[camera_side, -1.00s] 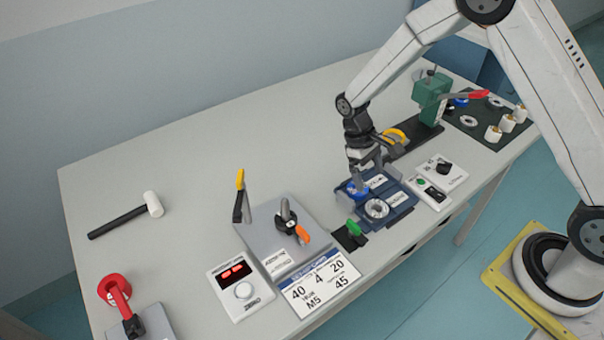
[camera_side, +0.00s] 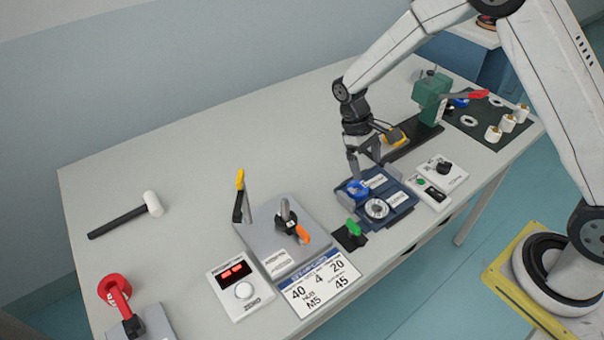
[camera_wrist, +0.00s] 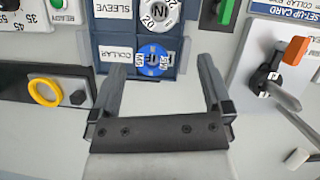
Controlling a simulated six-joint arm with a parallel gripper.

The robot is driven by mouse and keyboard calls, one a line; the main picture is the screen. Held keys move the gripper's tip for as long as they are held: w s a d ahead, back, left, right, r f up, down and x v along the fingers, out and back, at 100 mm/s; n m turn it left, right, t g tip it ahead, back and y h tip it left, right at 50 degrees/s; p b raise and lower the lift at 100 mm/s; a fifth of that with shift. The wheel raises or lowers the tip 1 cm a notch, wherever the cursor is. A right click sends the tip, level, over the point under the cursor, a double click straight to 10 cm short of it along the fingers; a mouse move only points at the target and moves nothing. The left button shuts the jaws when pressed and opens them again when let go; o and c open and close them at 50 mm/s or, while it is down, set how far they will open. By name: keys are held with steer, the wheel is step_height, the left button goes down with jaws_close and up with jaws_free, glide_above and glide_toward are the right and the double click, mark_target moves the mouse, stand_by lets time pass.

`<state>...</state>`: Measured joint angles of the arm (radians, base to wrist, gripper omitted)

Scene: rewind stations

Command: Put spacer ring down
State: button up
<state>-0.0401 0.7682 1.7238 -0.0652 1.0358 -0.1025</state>
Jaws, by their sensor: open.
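A blue ring (camera_side: 357,189) with a pale marked centre lies flat in a compartment of the dark blue tray (camera_side: 401,203); it is the likeliest spacer ring, but no label confirms this. In the wrist view the blue ring (camera_wrist: 152,69) sits beside a label reading COLLAR. My gripper (camera_side: 364,168) is above it, with its fingers apart. In the wrist view my gripper (camera_wrist: 161,62) is open and empty, one finger on each side of the ring in the picture, apart from it.
A silver ring (camera_side: 377,209) lies in the neighbouring compartment. A green press (camera_side: 431,95) stands behind on the right, with a yellow ring (camera_wrist: 45,92) near it. A control box (camera_side: 443,172) is right of the tray. A grey clamp plate (camera_side: 272,247) is left.

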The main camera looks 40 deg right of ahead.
steer(key=s+r+m+t, duration=0.2)
steer(key=s+r+t, duration=0.5)
steer(key=s, duration=0.5)
steer(key=shift+s+d+r+y, duration=0.2)
steer(key=shift+d+r+y, duration=0.15)
steer(key=shift+r, duration=0.4)
steer(key=shift+w+a, duration=0.1)
steer(key=shift+c, duration=0.2)
